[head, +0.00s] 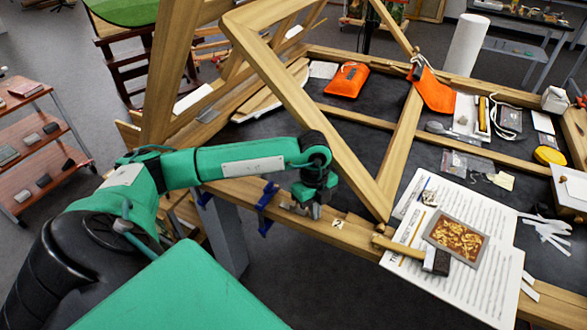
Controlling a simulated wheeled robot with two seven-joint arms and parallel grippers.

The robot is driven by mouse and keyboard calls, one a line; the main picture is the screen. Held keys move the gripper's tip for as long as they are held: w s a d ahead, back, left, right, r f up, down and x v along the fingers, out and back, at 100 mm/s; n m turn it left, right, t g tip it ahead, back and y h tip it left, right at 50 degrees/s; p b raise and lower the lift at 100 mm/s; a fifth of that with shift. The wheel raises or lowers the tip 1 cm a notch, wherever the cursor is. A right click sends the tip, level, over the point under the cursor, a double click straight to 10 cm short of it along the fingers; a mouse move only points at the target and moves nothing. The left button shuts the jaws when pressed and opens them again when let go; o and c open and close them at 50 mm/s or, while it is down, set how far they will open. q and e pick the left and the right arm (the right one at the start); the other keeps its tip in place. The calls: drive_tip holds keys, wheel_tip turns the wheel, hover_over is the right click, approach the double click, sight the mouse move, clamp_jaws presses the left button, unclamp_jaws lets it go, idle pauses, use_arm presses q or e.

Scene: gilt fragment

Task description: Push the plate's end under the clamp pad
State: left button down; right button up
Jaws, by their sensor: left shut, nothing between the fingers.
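My left gripper (315,211) is shut and empty. It points down at the front wooden beam (360,238), close to its top. A small grey metallic piece (294,207) lies just left of the fingertips; I cannot tell whether it is the plate or whether the fingers touch it. A blue clamp (265,207) grips the beam's edge left of the gripper. The clamp pad is too small to make out. My right gripper is not in view.
A slanting wooden frame (300,100) rises behind my left gripper. To the right, a gilt fragment (458,238) and a dark-headed brush or mallet (437,261) lie on printed sheets (480,290). Orange pouches (346,80) lie farther back. A small pale marked tag (338,223) sits right of the gripper.

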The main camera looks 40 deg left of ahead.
sight(294, 204)
use_arm(q)
drive_tip(key=shift+a, duration=0.2)
drive_tip(key=shift+s+a, duration=0.1)
drive_tip(key=shift+a, duration=0.25)
drive_tip(key=shift+s+a, duration=0.15)
drive_tip(key=shift+a, duration=0.35)
drive_tip(key=shift+s+a+b, duration=0.2)
drive_tip(key=shift+s+a, duration=0.05)
drive_tip(key=shift+a, duration=0.8)
drive_tip(key=shift+s+a+b, duration=0.2)
drive_tip(key=shift+s+a, duration=0.05)
drive_tip(key=shift+a, duration=0.75)
drive_tip(key=shift+w+d, duration=0.15)
drive_tip(key=shift+d, duration=0.3)
wheel_tip(294, 204, up, 9)
drive_tip(key=p, duration=0.5)
drive_tip(key=shift+p, duration=0.3)
